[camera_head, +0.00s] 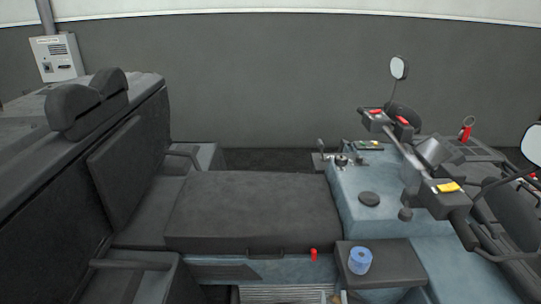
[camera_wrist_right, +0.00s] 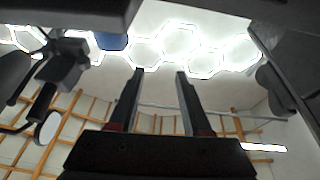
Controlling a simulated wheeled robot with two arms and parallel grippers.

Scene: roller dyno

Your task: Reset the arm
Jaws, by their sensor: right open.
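My right gripper (camera_wrist_right: 160,73) shows in the right wrist view, its two dark fingers apart with nothing between them. Behind the fingers are a pale wall and bright hexagonal ceiling lights (camera_wrist_right: 180,42). I cannot make out the right gripper clearly in the head view. My left gripper is in neither view.
A vehicle with a dark bench seat (camera_head: 255,210) and handlebars (camera_head: 412,165) fills the head view. A blue roll (camera_head: 360,260) stands on a dark box lid (camera_head: 400,263). A red knob (camera_head: 313,254) is below the seat. Mirrors (camera_head: 399,68) stick up at right.

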